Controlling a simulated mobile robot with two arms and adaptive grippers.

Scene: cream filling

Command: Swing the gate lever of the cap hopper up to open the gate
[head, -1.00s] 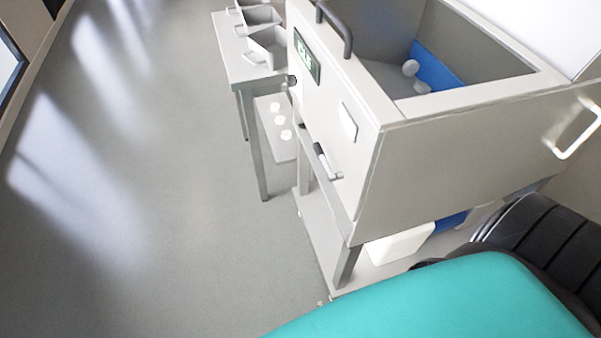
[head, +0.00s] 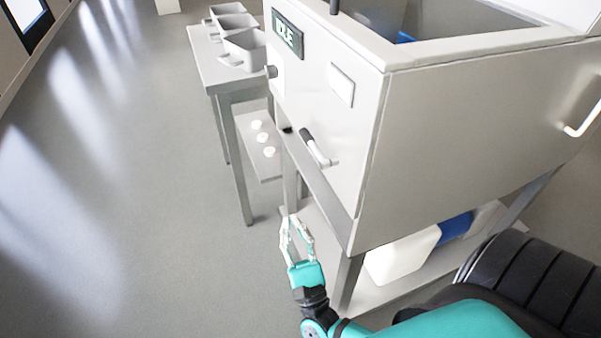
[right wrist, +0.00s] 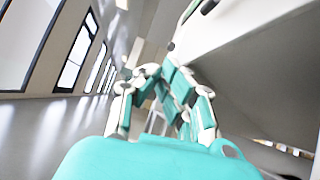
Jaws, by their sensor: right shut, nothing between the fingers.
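The cap hopper is the pale grey box machine (head: 460,130), with a lit display (head: 287,33) on its front panel. Its gate lever (head: 317,150) is a short rod with a dark grip, low on that panel. The grip lies up and left of the light bracket in the picture. My right gripper (head: 293,222) is below the lever in the head view, apart from it, beside the stand's front leg. Its fingers are shut and empty. In the right wrist view the fingers (right wrist: 160,72) point ahead; the lever is not clear there. My left gripper is out of view.
A side table (head: 205,75) with several grey bins stands behind to the left. White round pieces lie on a low shelf (head: 268,165). A white container (head: 402,253) sits under the machine. Open floor (head: 120,220) lies to the left.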

